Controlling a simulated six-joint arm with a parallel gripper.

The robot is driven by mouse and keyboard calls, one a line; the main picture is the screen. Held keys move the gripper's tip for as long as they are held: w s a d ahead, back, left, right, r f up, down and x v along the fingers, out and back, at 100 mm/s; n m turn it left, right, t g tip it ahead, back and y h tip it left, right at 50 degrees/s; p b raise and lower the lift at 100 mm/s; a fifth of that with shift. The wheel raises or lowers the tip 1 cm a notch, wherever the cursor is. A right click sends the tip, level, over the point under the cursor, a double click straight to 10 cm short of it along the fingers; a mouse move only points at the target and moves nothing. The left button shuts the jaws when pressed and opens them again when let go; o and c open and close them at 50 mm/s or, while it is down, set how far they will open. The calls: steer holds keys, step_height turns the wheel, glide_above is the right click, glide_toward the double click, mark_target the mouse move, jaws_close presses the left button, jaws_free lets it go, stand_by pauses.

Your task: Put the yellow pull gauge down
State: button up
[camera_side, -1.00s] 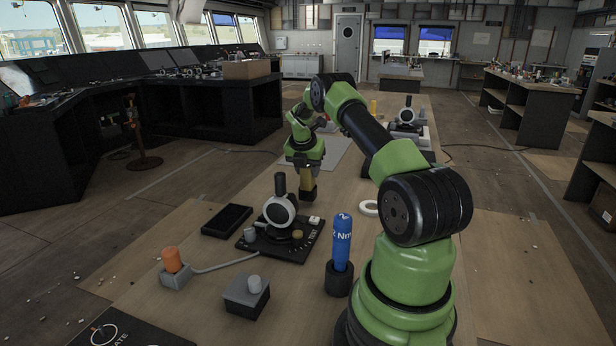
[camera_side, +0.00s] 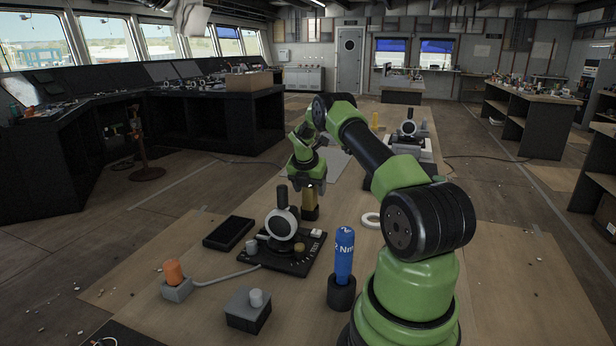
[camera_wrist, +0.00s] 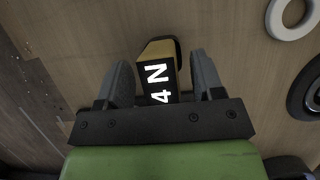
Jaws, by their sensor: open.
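The yellow pull gauge (camera_side: 310,204) stands upright on the wooden table, behind the black test unit. In the wrist view the gauge (camera_wrist: 158,80) shows a black face with white "4 N" lettering and lies between the two grey fingers. My gripper (camera_wrist: 163,78) is open, with a gap visible on each side of the gauge. In the side view my gripper (camera_side: 309,183) is just above and around the top of the gauge. The gauge's lower end is partly hidden in the wrist view.
The black test unit (camera_side: 290,262) with a round dial stands in front of the gauge. A blue "Nm" tool (camera_side: 344,255) stands in a black holder. A white ring (camera_side: 371,220) lies to the right. A dark flat tray (camera_side: 229,233) lies left.

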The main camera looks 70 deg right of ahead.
steer(key=v, duration=1.1)
steer(key=w+a+r+m+t+y, duration=0.1)
steer(key=a+r+m+t, duration=0.1)
steer(key=a+r+m, duration=0.65)
steer(key=a+r+m+t+y, duration=0.15)
steer(key=a+r, duration=0.35)
steer(key=a, duration=0.8)
steer(key=s+a+m+t+y, duration=0.3)
steer(key=s+a+m, duration=0.9)
steer(key=a, duration=0.5)
steer(key=shift+s+t+y, duration=0.35)
steer(key=shift+s+y, duration=0.2)
steer(key=shift+s, duration=0.3)
steer(key=shift+d+r, duration=0.1)
steer(key=o, duration=0.3)
